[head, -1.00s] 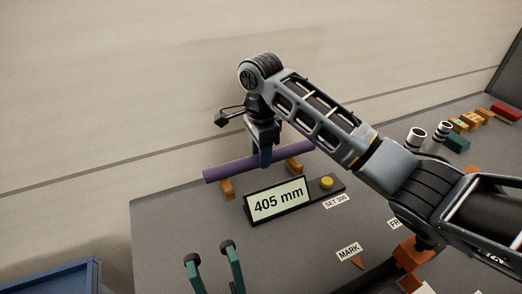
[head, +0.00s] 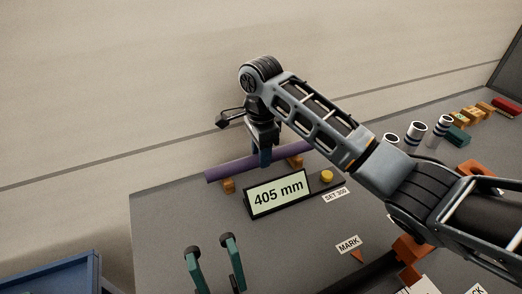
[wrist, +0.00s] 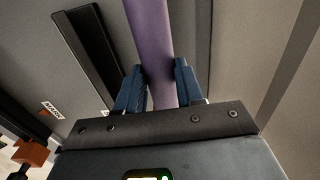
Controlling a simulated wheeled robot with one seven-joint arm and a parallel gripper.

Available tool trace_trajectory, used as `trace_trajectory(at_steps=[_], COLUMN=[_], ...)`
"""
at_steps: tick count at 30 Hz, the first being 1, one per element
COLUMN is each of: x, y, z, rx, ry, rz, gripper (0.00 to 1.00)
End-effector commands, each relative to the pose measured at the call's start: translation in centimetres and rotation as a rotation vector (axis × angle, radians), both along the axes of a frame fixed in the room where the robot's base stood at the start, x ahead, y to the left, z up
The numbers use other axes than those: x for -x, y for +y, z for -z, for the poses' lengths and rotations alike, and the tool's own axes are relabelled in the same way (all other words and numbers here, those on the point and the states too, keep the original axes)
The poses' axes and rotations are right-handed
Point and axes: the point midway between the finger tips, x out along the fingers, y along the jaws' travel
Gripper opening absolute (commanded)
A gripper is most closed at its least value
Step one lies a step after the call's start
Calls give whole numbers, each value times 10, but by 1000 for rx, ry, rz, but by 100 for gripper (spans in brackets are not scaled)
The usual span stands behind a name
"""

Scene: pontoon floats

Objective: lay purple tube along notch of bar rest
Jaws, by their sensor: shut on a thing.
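In the wrist view, the blue fingers (wrist: 157,88) stand on either side of the tube (wrist: 152,40).
Teal upright posts (head: 232,262) are at the front. Striped cups (head: 418,132) and several coloured blocks (head: 474,114) stand at the right. The wall is close behind.

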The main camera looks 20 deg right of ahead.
Motion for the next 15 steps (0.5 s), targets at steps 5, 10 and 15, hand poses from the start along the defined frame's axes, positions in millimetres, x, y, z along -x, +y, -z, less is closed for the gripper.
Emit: trace_trajectory(at_steps=[5,10,15], x=[0,0,0], y=[0,0,0], z=[4,6,6], rx=[0,1,1], ry=[0,0,0], rz=[0,0,0], gripper=[0,0,0])
